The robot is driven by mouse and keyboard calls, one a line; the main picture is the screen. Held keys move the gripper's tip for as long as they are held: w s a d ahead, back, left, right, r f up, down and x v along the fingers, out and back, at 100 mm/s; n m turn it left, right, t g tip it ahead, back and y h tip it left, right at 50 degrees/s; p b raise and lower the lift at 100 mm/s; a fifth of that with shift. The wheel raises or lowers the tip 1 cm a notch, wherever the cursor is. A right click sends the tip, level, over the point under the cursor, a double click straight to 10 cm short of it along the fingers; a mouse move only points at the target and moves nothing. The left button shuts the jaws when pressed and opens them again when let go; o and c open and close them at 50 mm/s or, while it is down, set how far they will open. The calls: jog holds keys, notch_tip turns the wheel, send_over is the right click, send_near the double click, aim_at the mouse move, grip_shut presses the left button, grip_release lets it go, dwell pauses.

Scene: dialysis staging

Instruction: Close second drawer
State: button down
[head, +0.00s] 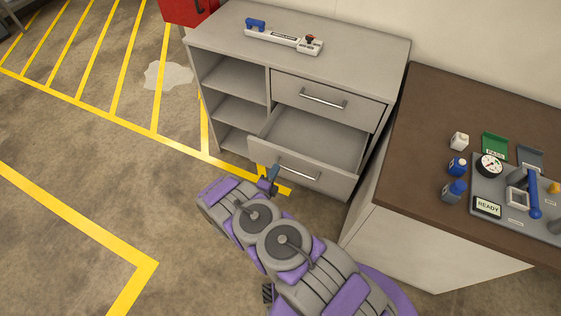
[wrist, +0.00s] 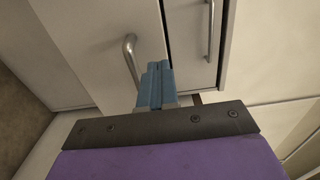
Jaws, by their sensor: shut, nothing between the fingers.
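The grey cabinet (head: 235,32) has an open shelf side on the left and drawers on the right. Its upper drawer (head: 353,105) is shut. The second drawer (head: 318,179), below it, is pulled out and its inside looks empty. Its bar handle (head: 298,170) is on the front panel; a bar handle also shows in the wrist view (wrist: 130,62). My gripper (head: 271,174) is at the left part of the second drawer's front, beside the handle. In the wrist view the blue fingers (wrist: 156,70) are together with nothing between them. I cannot tell whether they touch the drawer.
A brown-topped counter (head: 420,100) stands close on the right, with a device panel (head: 510,214) and small bottles on it. A blue-handled tool (head: 283,39) lies on the cabinet top. The floor to the left is open, with yellow lines and a pale puddle (head: 168,76).

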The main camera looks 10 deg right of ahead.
aim_at(284, 153)
jog(key=shift+b+x, duration=0.9)
jog(key=shift+x, duration=2.15)
jog(key=shift+r, duration=0.1)
